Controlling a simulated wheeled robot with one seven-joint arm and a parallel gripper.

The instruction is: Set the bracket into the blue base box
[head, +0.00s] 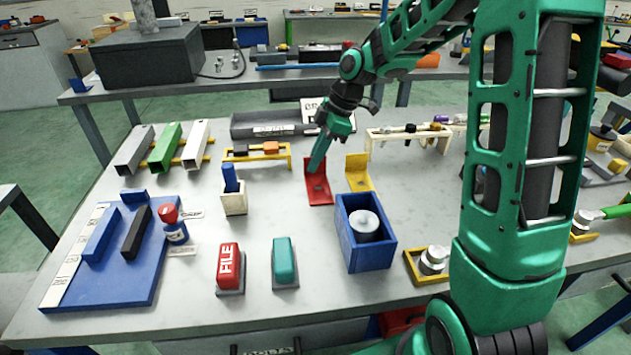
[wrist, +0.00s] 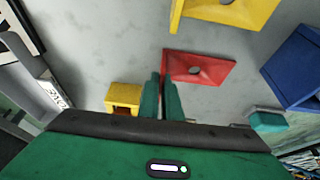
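The red L-shaped bracket (head: 318,188) lies on the table with its upright wall at the back; it also shows in the wrist view (wrist: 212,69). My gripper (head: 318,160) is above that wall, fingers pointing down. In the wrist view its green fingers (wrist: 161,85) are close together at the wall's edge and appear shut on it, though they hide the contact. A similar yellow bracket (head: 358,172) stands just to the right. The blue box (head: 366,258) is open on top, nearer the front, with a grey cylinder (head: 364,224) inside; the box also shows in the wrist view (wrist: 293,68).
A red FILE block (head: 229,265) and a teal block (head: 284,262) stand left of the box. A yellow tray (head: 428,267) with a metal part is on its right. A cream rack (head: 408,137) stands behind the brackets. Bare table lies between the bracket and the box.

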